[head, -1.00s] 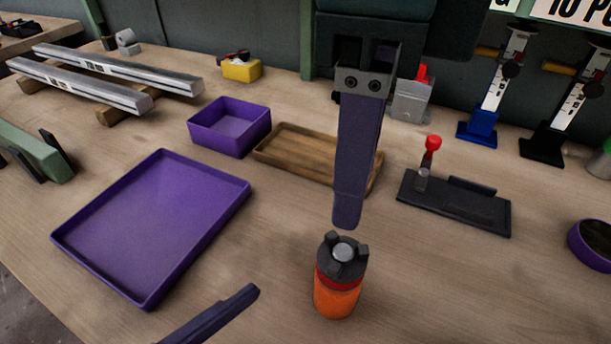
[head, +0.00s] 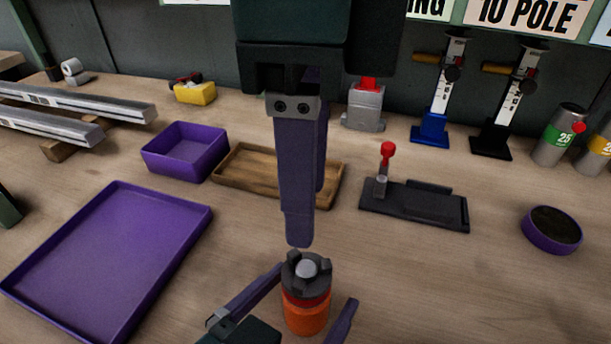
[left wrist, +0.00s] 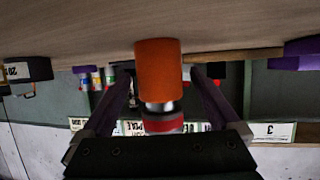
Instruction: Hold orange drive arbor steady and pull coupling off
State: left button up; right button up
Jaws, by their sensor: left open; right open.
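The orange drive arbor (head: 306,316) stands upright on the bench, with a red band below the dark grey toothed coupling (head: 305,272) on its top. A silver shaft end shows in the coupling's middle. My left gripper (head: 312,287) is open, with one finger on each side of the arbor. In the left wrist view the arbor (left wrist: 158,70) appears upside down between the spread fingers. My right gripper (head: 305,220) points down just above the coupling, open and apart from it, with one finger partly hiding the other.
A large purple tray (head: 200,228) lies at left. A purple bin (head: 170,165) and a wooden tray (head: 228,185) stand behind. A black fixture with a red knob (head: 388,150) and a purple bowl (head: 552,243) are at right. Bench right of the arbor is clear.

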pick_arm(q)
grip_shut()
dwell(0.7)
dwell(0.7)
